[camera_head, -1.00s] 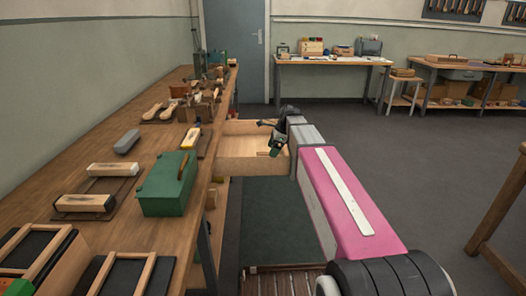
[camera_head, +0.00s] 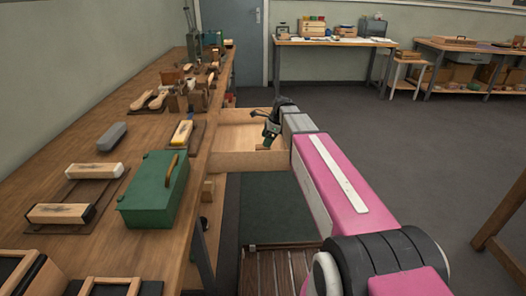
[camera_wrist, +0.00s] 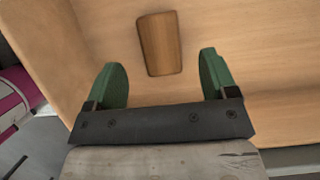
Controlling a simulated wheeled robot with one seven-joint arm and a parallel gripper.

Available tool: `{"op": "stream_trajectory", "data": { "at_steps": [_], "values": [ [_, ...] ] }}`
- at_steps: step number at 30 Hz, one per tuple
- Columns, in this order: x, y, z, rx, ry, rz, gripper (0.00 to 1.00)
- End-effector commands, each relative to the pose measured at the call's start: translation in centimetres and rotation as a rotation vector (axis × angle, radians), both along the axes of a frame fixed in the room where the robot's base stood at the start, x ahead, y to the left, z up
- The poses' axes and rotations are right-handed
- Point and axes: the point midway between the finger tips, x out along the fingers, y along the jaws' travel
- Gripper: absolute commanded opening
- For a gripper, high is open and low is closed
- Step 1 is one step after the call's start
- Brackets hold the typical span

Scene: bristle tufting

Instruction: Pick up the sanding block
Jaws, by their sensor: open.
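A brown oblong wooden block (camera_wrist: 160,43), which looks like the sanding block, lies in the open drawer (camera_wrist: 230,25). In the wrist view it sits just ahead of my gripper (camera_wrist: 160,60), roughly centred between the two green fingers and slightly tilted. The fingers are apart with nothing between them, and I see no contact with the block. In the head view my gripper (camera_head: 269,132) is over the pulled-out drawer (camera_head: 245,160), pointing down. The block cannot be made out clearly there.
The wooden workbench (camera_head: 140,170) runs along the left. On it are a green box (camera_head: 150,195), a grey oblong block (camera_head: 112,136), wood-handled brushes (camera_head: 95,171) and several tools. The drawer's walls stand close around my gripper. Open floor (camera_head: 400,150) lies right.

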Motion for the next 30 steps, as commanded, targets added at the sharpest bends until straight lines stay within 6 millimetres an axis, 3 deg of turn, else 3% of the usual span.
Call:
{"op": "stream_trajectory", "data": {
  "at_steps": [7, 15, 23, 28, 30],
  "values": [
    [0.0, 0.7, -1.6, 0.000, 0.001, 0.000, 0.79],
    [0.1, 2.1, -4.8, 0.000, 0.001, 0.000, 0.79],
    [0.0, 2.2, -5.1, 0.000, -0.001, 0.000, 0.79],
    [0.0, 2.2, -5.0, 0.000, -0.001, 0.000, 0.24],
    [0.0, 2.2, -5.0, 0.000, -0.001, 0.000, 0.24]
  ]
}}
